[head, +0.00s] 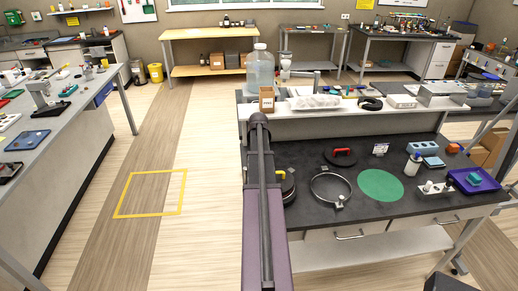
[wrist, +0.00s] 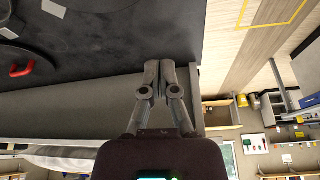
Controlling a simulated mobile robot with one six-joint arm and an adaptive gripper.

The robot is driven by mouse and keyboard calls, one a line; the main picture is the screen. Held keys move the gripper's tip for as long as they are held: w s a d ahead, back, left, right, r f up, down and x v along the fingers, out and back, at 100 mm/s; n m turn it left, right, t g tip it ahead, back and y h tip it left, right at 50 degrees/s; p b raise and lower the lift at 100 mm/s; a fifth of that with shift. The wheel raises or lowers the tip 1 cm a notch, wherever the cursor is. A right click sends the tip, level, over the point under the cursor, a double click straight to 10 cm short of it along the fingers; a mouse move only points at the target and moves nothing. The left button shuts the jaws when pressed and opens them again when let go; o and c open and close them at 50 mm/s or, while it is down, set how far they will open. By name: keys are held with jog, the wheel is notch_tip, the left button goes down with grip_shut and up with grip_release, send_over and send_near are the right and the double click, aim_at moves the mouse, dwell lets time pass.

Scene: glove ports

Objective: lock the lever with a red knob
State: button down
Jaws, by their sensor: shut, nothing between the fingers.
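I cannot pick out a lever with a red knob for certain in either view. A black round cover with a curved red handle (head: 341,152) lies on the dark bench top, and the red handle (wrist: 22,69) also shows at the left of the wrist view. A metal ring (head: 313,190) lies in front of the cover. A black round piece (head: 288,190) stands left of the ring, partly hidden by my arm. My gripper (wrist: 160,66) is shut and empty near the bench edge, apart from the red handle. I cannot make it out in the head view.
A green disc (head: 380,185), a spray-type bottle (head: 413,164), a purple tray (head: 474,180) and a white holder (head: 436,188) occupy the bench's right side. A raised shelf (head: 350,112) with a large clear jug (head: 260,70) runs behind. Open floor lies left of the bench.

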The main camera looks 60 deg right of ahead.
jog(key=shift+p+v, duration=1.8)
jog(key=shift+v, duration=0.4)
jog(key=shift+w+a, duration=0.1)
